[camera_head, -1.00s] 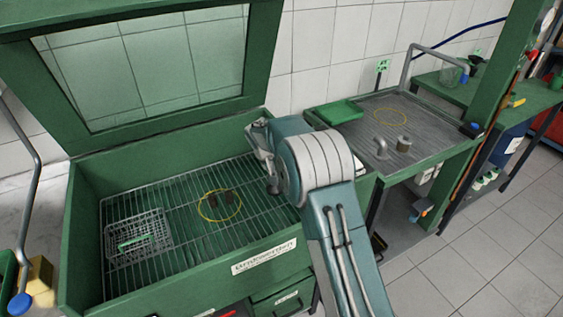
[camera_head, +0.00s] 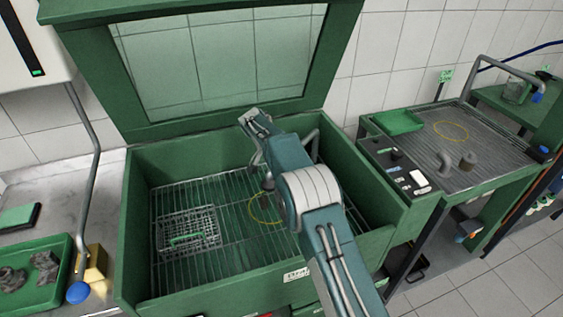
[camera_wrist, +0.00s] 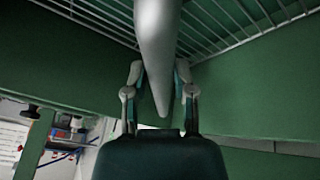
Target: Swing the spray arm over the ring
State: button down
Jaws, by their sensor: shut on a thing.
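The spray arm is a smooth grey tapered tube (camera_wrist: 157,45), which fills the top middle of the wrist view. My gripper (camera_wrist: 160,75) has one finger on each side of it and is shut on it. In the head view, a bent grey pipe (camera_head: 311,140) rises at the washer's right rear, partly hidden by my arm. My gripper (camera_head: 257,158) is above the wire grid, near the far side of the yellow ring (camera_head: 249,208). The ring lies on the grid, its right part hidden by my arm. A dark part (camera_head: 267,199) shows inside it.
The green washer tub (camera_head: 150,290) has its lid (camera_head: 170,125) raised. A wire basket (camera_head: 188,236) stands on the grid at left. A second bench (camera_head: 400,150) at right carries another yellow ring (camera_head: 436,128). A blue-tipped pipe (camera_head: 96,170) hangs at far left.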

jog(key=shift+w+a, duration=0.1)
jog(key=shift+a, duration=0.1)
dwell(0.3)
jog(key=shift+c, duration=2.2)
grip_release()
jog(key=shift+w+f, duration=0.1)
jog(key=shift+a, duration=0.25)
jog(key=shift+d, duration=0.1)
jog(key=shift+r, duration=0.3)
jog(key=v, duration=1.1)
jog(key=shift+a, duration=0.35)
